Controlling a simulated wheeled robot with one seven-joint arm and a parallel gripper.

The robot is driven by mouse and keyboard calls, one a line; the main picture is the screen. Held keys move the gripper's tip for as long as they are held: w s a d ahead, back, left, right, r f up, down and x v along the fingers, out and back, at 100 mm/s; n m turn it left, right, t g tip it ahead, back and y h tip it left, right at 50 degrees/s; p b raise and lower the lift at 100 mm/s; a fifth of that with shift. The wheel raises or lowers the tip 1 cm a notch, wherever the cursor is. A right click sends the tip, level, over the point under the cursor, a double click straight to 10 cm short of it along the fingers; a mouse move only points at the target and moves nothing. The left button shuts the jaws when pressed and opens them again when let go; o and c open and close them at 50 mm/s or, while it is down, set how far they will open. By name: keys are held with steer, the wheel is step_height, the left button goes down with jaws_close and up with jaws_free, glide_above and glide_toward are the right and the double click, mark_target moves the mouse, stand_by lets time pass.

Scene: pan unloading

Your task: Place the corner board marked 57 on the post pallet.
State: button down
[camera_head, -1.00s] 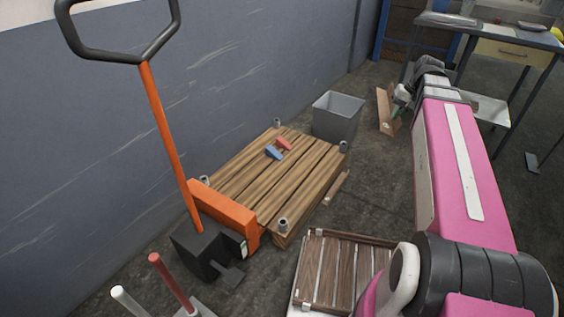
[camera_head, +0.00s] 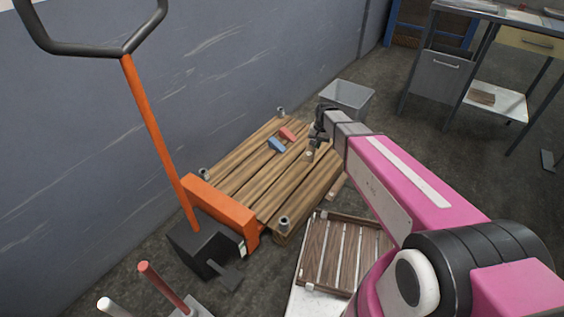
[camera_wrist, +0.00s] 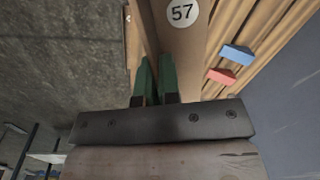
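The corner board marked 57 (camera_wrist: 183,45) shows in the wrist view as a brown board with a round white label. My gripper (camera_wrist: 157,66) has its green fingers close together at the board's edge, closed on it. In the head view my gripper (camera_head: 318,138) is over the right side of the post pallet (camera_head: 246,178), a slatted wooden pallet with grey posts at its corners. The board blends with the slats there, and I cannot tell if it touches them. The far right post is hidden by my arm.
A blue block (camera_head: 277,145) and a red block (camera_head: 288,134) lie on the pallet. An orange pallet jack (camera_head: 222,210) stands at its near left end. A grey bin (camera_head: 347,97) stands behind. A dark slatted crate (camera_head: 322,248) is in front. A wall is along the left.

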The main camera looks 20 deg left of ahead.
steer(key=s+a+f+h, duration=0.1)
steer(key=s+a+f, duration=0.2)
steer(key=a+f, duration=0.4)
steer(key=s+a+f, duration=0.3)
steer(key=a+f, duration=0.1)
steer(key=f, duration=0.5)
steer(key=shift+n, duration=0.3)
steer(key=w+d+f, duration=0.2)
steer(key=w, duration=0.1)
steer(key=w+d+f, duration=0.2)
steer(key=w, duration=0.1)
steer(key=w+d+f, duration=0.2)
steer(key=w+f, duration=0.1)
steer(key=shift+d, duration=0.4)
steer(key=shift+w+f, duration=0.1)
steer(key=shift+f, duration=1.9)
steer(key=shift+f, duration=0.1)
steer(key=c, duration=1.3)
jaws_free()
steer(key=shift+c, duration=0.2)
step_height(320, 180, up, 12)
steer(key=shift+r, duration=0.2)
